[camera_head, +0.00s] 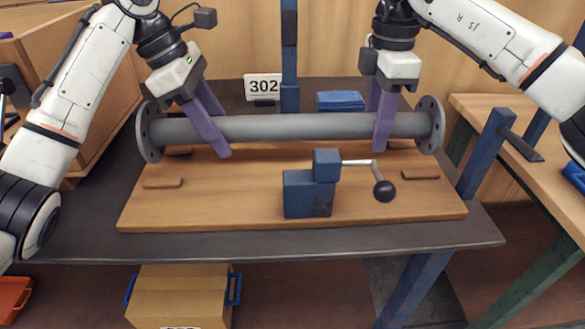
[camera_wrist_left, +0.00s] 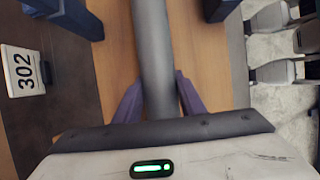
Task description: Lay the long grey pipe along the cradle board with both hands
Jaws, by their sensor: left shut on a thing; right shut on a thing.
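The long grey pipe (camera_head: 300,127) with a round flange at each end lies level across the head view, over the back part of the wooden cradle board (camera_head: 235,200). My left gripper (camera_head: 222,150) is shut on the pipe near its left flange. My right gripper (camera_head: 384,145) is shut on it near its right flange. In the left wrist view the pipe (camera_wrist_left: 158,60) runs between the purple fingers (camera_wrist_left: 150,100). The pipe hides part of the board's back. I cannot tell whether it touches the board.
A blue clamp block (camera_head: 307,193) with a black-knobbed lever (camera_head: 384,191) stands on the board in front of the pipe. Small wooden strips (camera_head: 163,183) lie on the board.

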